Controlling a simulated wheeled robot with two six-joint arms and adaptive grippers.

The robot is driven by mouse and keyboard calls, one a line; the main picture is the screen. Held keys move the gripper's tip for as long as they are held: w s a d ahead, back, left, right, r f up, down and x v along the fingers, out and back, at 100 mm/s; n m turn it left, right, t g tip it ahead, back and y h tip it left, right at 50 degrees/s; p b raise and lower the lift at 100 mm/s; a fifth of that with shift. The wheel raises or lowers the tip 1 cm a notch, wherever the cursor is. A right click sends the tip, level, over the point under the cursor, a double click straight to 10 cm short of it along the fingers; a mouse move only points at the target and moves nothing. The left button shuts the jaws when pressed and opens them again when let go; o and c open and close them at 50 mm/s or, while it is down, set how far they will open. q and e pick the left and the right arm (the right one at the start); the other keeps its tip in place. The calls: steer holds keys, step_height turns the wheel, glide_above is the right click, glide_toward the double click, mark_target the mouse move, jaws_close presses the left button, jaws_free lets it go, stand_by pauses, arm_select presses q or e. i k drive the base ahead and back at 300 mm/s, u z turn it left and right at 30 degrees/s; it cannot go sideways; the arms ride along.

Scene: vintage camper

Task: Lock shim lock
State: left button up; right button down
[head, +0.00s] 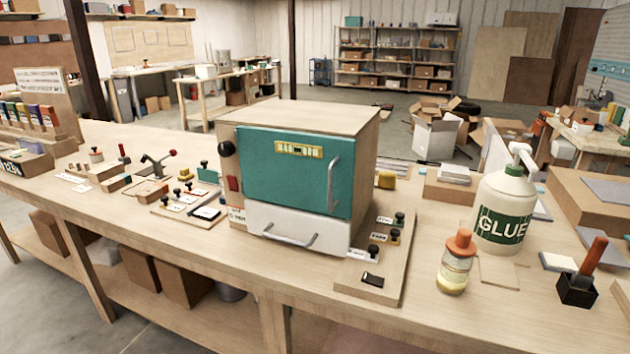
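A wooden box cabinet (350,121) stands on the workbench. Its teal door (285,185) looks closed and has a silver handle (333,182) and a yellow level-like piece (299,150) at the top. Below is a white drawer front (275,222) with a silver handle. A board (339,285) on the right carries several black knobs (375,251) with labels and a small black latch-like piece (372,279). Another board (175,211) on the left carries more knobs and labels. I cannot tell which part is the shim lock. Neither of my grippers is in view.
A glue pump bottle (501,205), a small orange-capped bottle (457,262) and a red-handled tool in a black holder (577,288) stand on the right. A red-knobbed clamp (157,166) and small blocks lie on the left. The bench front edge is mostly clear.

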mark_target(369, 278)
steer(key=k, duration=1.3)
steer(key=u, duration=0.7)
steer(key=i, duration=1.3)
steer(key=z, duration=0.05)
